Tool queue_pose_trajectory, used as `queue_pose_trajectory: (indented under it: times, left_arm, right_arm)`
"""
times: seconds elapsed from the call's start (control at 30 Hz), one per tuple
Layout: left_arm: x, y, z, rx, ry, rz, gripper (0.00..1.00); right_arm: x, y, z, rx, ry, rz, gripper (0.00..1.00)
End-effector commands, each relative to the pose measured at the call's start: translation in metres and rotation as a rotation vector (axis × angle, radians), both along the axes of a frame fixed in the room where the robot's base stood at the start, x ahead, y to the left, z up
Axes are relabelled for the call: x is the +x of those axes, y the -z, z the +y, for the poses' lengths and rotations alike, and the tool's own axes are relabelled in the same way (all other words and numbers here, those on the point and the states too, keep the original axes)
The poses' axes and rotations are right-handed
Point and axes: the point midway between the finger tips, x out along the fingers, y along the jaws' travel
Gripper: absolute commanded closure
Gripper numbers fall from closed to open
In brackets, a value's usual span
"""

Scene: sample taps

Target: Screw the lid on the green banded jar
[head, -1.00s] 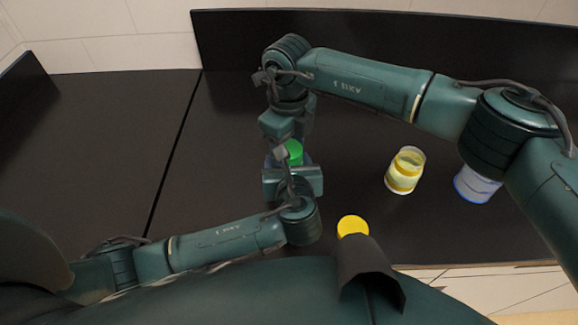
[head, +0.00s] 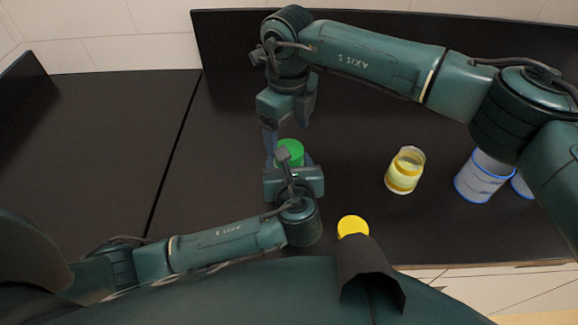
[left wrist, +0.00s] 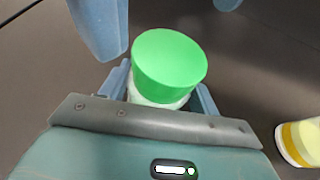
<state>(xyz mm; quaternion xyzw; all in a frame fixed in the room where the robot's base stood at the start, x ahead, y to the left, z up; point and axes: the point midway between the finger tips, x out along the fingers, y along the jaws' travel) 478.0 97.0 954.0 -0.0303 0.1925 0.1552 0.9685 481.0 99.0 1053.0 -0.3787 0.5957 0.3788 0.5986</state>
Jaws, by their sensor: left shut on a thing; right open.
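The green lid (head: 290,152) sits on top of the jar held at my left gripper. In the left wrist view the lid (left wrist: 169,64) covers the jar's mouth, with a little of the white jar body (left wrist: 152,99) showing below it. I cannot tell how tight the lid is. My left gripper (head: 291,168) is shut on the jar, low over the table. My right gripper (head: 284,140) is open above and around the lid, and holds nothing. In the left wrist view its blue fingers stand apart from the lid.
An open yellow banded jar (head: 405,172) stands to the right; it also shows in the left wrist view (left wrist: 299,142). A yellow lid (head: 352,227) lies near the front edge. Blue banded jars (head: 481,178) stand farther right, partly behind my right arm. The dark counter (head: 120,130) is clear at left.

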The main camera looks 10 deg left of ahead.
Motion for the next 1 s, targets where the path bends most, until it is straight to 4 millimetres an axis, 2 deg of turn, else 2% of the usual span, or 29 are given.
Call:
queue_pose_trajectory:
  times: [0.03,0.1,0.3,0.5,0.77,0.8,1.0]
  left_arm:
    - [0.0,0.001,0.001,0.001,-0.001,0.001,1.0]
    - [0.0,0.001,0.001,0.001,-0.001,0.001,1.0]
    - [0.0,0.001,0.001,0.001,-0.001,0.001,1.0]
    - [0.0,0.001,0.001,0.001,-0.001,0.002,1.0]
    - [0.0,0.001,0.0,0.001,-0.001,0.002,1.0]
    - [0.0,0.001,0.0,0.001,-0.001,0.002,0.37]
    - [0.0,0.001,0.0,0.001,-0.001,0.001,0.2]
  right_arm:
    - [0.001,-0.014,0.0,0.001,-0.001,-0.005,0.2]
    - [0.001,-0.029,0.0,0.001,0.0,-0.005,0.2]
    - [0.0,-0.063,0.0,0.002,0.0,-0.005,0.2]
    - [0.0,-0.078,0.0,0.002,0.0,-0.002,0.2]
    - [0.0,-0.079,0.0,0.002,0.0,-0.002,0.2]
    - [0.0,-0.078,0.0,0.002,0.0,-0.002,0.2]
    - [0.0,-0.078,0.0,0.002,0.0,-0.002,0.2]
